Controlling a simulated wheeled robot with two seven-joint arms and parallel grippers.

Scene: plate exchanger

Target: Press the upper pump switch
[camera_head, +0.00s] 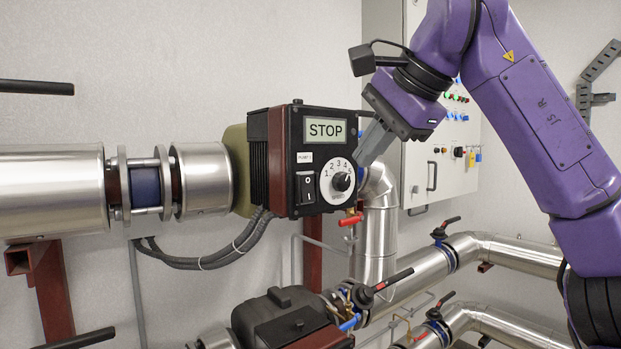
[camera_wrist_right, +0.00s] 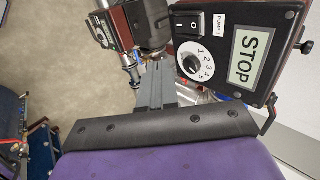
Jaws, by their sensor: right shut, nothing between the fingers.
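The upper pump's black control box (camera_head: 323,135) has a display (camera_head: 325,130) reading STOP. A black rocker switch (camera_head: 306,187), marked I and O, sits at its lower left, under a PUMP 1 label. A white dial (camera_head: 338,182) numbered 1 to 5 is right of the switch. My right gripper (camera_head: 364,158) is shut and empty, its fingertips near the box's right edge, beside the dial. In the right wrist view, the gripper (camera_wrist_right: 158,66) points past the box's side, apart from the switch (camera_wrist_right: 187,24) and dial (camera_wrist_right: 195,61). Contact with the box cannot be told.
A lower pump (camera_head: 285,315) stands below. A grey cabinet (camera_head: 440,165) is behind my right arm. Space in front of the switch looks clear.

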